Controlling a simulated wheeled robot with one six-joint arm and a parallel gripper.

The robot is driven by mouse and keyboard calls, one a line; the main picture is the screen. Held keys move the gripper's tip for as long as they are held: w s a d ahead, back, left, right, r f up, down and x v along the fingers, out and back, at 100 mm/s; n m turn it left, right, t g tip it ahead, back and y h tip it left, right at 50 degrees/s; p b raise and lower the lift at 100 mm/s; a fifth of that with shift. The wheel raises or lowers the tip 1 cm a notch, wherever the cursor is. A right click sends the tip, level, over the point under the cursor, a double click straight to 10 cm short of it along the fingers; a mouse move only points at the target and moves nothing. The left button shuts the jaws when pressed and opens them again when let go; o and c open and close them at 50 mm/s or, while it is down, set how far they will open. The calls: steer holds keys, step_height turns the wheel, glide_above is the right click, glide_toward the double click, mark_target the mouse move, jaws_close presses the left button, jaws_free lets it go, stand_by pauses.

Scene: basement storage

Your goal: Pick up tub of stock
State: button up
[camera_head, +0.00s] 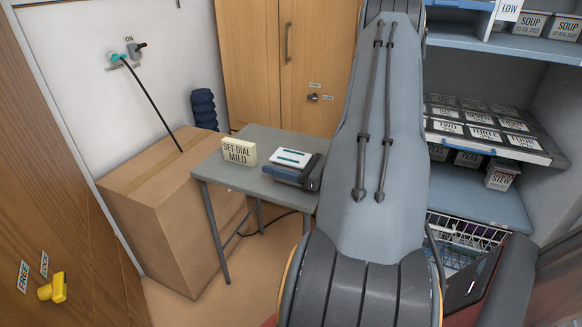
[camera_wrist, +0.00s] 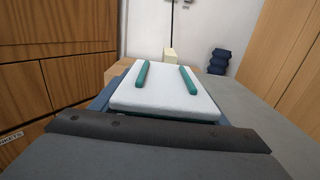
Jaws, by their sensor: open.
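No tub that I can read as stock shows in either view. In the head view, labelled tubs stand on the shelves at right: soup tubs (camera_head: 533,25) at the top, peas tubs (camera_head: 467,159) lower down and a stew tub (camera_head: 501,175) beside them. Some labels are too small or covered to read. My gripper (camera_head: 290,157), with a white body and two teal fingers, is over the small grey table, far left of the shelves. In the wrist view the fingers (camera_wrist: 166,75) are spread apart with nothing between them.
The grey table (camera_head: 226,176) bears a "set dial mild" sign (camera_head: 239,151). A large cardboard box (camera_head: 175,222) stands at its left. A tray of numbered packs (camera_head: 484,127) sits above the peas and stew; a wire basket (camera_head: 464,231) is below. The shelf front by the stew is bare.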

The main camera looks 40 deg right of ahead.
steer(key=c, duration=1.5)
steer(key=shift+r, duration=0.1)
